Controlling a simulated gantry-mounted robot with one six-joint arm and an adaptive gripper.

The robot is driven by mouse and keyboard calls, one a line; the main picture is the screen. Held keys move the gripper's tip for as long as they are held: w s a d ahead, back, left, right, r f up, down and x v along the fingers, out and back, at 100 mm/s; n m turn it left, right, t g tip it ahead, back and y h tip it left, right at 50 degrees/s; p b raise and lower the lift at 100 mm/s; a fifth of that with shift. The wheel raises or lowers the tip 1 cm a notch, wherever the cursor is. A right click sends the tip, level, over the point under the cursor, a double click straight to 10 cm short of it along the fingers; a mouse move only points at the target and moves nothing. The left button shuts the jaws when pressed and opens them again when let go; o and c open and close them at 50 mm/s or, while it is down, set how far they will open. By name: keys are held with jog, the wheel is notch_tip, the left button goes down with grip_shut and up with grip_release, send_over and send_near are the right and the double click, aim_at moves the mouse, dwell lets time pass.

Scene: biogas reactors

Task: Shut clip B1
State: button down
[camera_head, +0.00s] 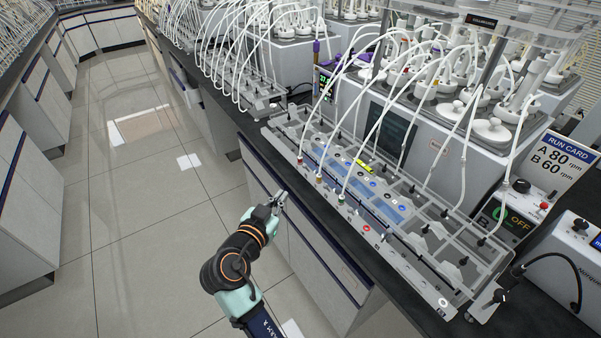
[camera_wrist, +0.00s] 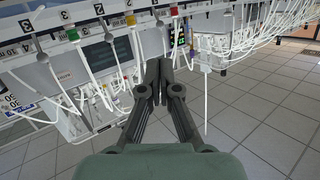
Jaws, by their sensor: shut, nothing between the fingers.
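My gripper (camera_head: 277,199) is shut and empty. It is in front of the counter's drawer fronts, at the left of the long grey tube rack (camera_head: 389,243), and apart from it. In the wrist view its closed fingers (camera_wrist: 160,66) point toward the rack's front edge, upside down there. Red (camera_head: 300,160), yellow (camera_head: 319,178) and green (camera_head: 341,199) fittings sit on the rack's front side with white tubes. They also show in the wrist view as green (camera_wrist: 72,34), yellow (camera_wrist: 130,19) and red (camera_wrist: 174,11). I cannot tell which part is clip B1, or its state.
White tubes arch from the rack to the reactor unit (camera_head: 440,150) behind. A run card (camera_head: 558,160) reads A 80 rpm, B 60 rpm. A control box (camera_head: 508,212) shows OFF. A second rack (camera_head: 240,85) stands farther back. The tiled aisle (camera_head: 140,220) at left is clear.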

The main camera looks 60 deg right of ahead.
aim_at(304, 167)
jog(key=b+x, duration=0.4)
jog(key=x, duration=1)
